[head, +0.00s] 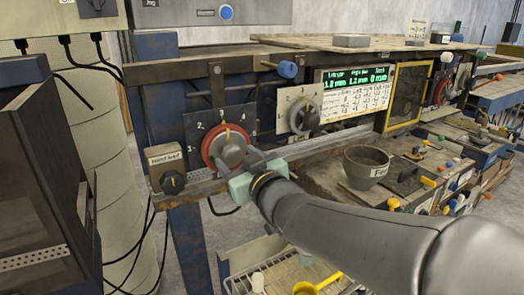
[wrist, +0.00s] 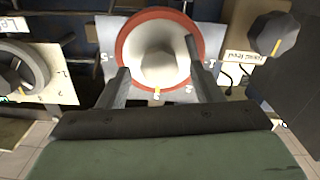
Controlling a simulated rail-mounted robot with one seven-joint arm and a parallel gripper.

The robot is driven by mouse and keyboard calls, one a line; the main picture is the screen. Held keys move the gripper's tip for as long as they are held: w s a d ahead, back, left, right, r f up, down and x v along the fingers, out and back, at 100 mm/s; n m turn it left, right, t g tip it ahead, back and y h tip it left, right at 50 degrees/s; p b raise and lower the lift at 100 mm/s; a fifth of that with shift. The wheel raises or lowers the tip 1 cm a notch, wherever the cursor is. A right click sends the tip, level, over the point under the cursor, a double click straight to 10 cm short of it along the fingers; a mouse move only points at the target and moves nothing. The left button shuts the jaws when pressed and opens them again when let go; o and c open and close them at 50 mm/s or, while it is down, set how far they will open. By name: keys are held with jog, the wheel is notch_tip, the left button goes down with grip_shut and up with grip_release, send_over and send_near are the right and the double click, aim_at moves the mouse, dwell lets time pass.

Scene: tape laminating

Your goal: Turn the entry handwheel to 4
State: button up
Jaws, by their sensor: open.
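A red-rimmed handwheel (head: 228,148) with a pale hub is mounted on a dark numbered plate (head: 191,124) at the left of the machine. It fills the top middle of the wrist view (wrist: 133,38), where a yellow mark shows at its lower edge. The plate's digits are small, and I cannot surely tell which one the mark meets. My gripper (head: 252,158) is open in front of the wheel. In the wrist view its fingers (wrist: 157,76) overlap the wheel's left and right sides; contact is unclear. No label on this wheel is readable as "entry".
A grey handwheel (head: 303,117) on a lighter plate is to the right. A black knob (head: 173,182) with a small sign is at lower left. A blue knob (head: 287,69) and a lit readout panel (head: 355,90) are above. A grey pot (head: 366,166) stands right of my gripper.

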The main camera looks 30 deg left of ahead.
jog(key=shift+x, duration=0.95)
jog(key=shift+c, duration=0.2)
jog(key=c, duration=0.9)
jog(key=shift+c, duration=0.2)
jog(key=shift+m, duration=0.4)
jog(key=shift+d+m, duration=0.1)
jog(key=shift+m, duration=0.9)
jog(key=m, duration=0.4)
jog(key=shift+m, duration=0.4)
